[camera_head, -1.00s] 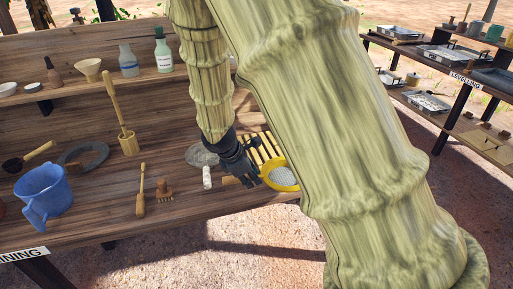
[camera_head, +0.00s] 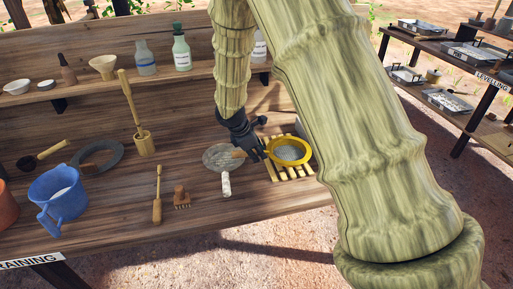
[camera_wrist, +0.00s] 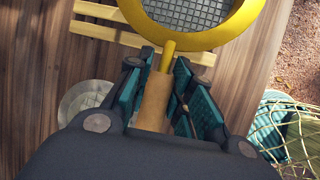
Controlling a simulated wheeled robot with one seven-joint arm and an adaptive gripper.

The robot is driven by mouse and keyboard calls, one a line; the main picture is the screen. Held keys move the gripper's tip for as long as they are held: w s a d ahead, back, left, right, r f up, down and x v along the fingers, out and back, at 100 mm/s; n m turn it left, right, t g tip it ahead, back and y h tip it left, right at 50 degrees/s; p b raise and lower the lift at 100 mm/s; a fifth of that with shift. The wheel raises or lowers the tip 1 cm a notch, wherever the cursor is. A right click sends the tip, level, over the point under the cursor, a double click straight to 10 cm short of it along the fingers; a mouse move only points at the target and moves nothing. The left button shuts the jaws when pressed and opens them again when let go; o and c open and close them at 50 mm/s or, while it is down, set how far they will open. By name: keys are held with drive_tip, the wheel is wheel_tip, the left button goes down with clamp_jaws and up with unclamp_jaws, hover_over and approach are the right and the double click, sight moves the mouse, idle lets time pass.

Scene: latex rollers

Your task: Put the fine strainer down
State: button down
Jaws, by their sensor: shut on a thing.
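The fine strainer (camera_head: 290,150) has a yellow rim, a grey mesh and a wooden handle. In the head view it is over the slatted wooden rack (camera_head: 283,174) at the right end of the bench; I cannot tell whether it touches the slats. In the wrist view the strainer's yellow rim (camera_wrist: 236,28) is ahead of my gripper (camera_wrist: 163,95), whose teal-padded fingers are on both sides of the wooden handle (camera_wrist: 154,103). My gripper also shows in the head view (camera_head: 256,152), partly hidden behind its own dark links.
A round grey strainer (camera_head: 221,158) with a pale handle lies left of the rack. A small brush (camera_head: 181,197), a wooden tool (camera_head: 157,197) and a blue jug (camera_head: 58,196) stand or lie further left. A shelf with bottles (camera_head: 181,50) runs behind. The bench front is mostly clear.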

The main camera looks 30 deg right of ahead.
drive_tip(key=w, duration=0.1)
drive_tip(key=w+d+p, duration=0.1)
drive_tip(key=w, duration=0.1)
drive_tip(key=w+d, duration=0.1)
drive_tip(key=w, duration=0.1)
drive_tip(key=shift+w+d+f, duration=0.1)
drive_tip(key=shift+w+f, duration=0.1)
drive_tip(key=shift+f, duration=0.1)
drive_tip(key=shift+f+p, duration=0.6)
drive_tip(key=shift+f, duration=1.2)
drive_tip(key=c, duration=1.3)
unclamp_jaws()
drive_tip(key=shift+o, duration=0.2)
drive_tip(key=b+v, duration=0.1)
drive_tip(key=v, duration=1.1)
drive_tip(key=shift+b, duration=0.4)
